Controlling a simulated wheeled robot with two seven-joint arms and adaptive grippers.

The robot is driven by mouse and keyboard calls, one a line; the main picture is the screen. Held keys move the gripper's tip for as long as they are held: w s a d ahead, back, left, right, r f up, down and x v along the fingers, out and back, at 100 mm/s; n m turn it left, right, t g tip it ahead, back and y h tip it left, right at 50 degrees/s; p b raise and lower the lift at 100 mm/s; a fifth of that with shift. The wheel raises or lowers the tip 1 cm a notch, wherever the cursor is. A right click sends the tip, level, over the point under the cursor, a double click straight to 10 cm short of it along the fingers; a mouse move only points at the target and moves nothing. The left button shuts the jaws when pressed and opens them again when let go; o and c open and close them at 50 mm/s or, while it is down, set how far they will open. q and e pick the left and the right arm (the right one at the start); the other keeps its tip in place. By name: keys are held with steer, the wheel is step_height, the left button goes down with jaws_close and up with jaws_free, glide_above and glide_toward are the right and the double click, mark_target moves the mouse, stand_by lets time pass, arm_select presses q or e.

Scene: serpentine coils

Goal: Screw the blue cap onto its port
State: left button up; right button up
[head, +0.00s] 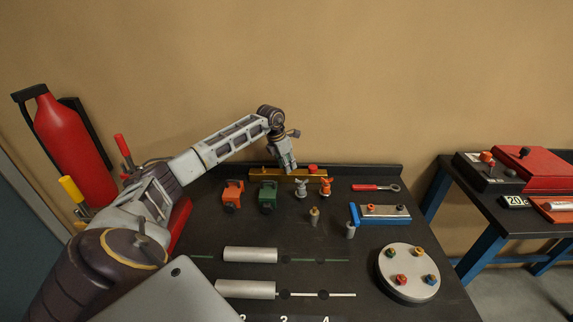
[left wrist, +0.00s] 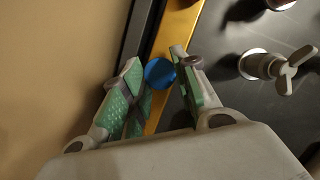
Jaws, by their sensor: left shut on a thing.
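My left gripper (head: 288,168) points down at the yellow bar (head: 262,176) near the back edge of the bench. In the left wrist view its green-padded fingers (left wrist: 157,65) are closed on the round blue cap (left wrist: 160,73). The cap lies over the yellow bar (left wrist: 180,25); I cannot tell whether it touches the bar or is held above it. The port under the cap is hidden. In the head view the gripper hides the blue cap. A red cap (head: 312,169) is on the bar to the right. My right gripper is not in view.
Grey and orange wing-handled valves (head: 300,188) stand close in front of the bar. An orange block (head: 232,193) and a green block (head: 267,195) are to the left. A round plate (head: 400,290) with coloured fittings is front right.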

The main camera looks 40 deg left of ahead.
arm_select(q)
steer(key=shift+d+f+m, duration=0.1)
steer(key=shift+d+m, duration=0.15)
steer(key=shift+m, duration=0.05)
